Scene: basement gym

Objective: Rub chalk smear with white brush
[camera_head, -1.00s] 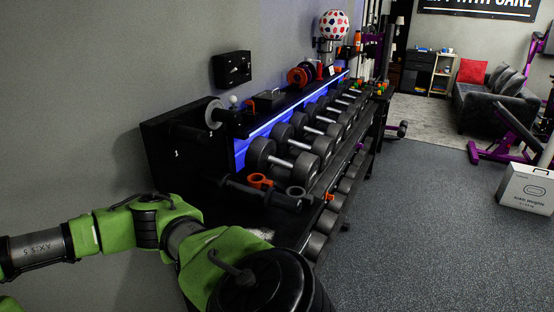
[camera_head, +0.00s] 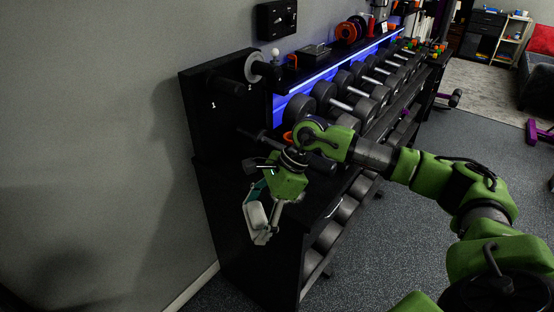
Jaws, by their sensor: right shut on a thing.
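My right gripper (camera_head: 267,226) reaches in from the right and points down at the near end of the black rack. It is shut on a pale block, which appears to be the white brush (camera_head: 255,214). A teal strip shows beside the block. The brush shows against the rack's dark front end; whether it touches the rack cannot be told. The chalk smear cannot be made out clearly; my right gripper and forearm cover much of the near rack top. My left gripper is not in view.
The black rack (camera_head: 228,208) runs away to the upper right with several dumbbells (camera_head: 328,98). A raised shelf with a blue light strip (camera_head: 318,84) stands behind them. A grey wall (camera_head: 90,120) bounds the left. Speckled floor (camera_head: 405,230) is free at the right.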

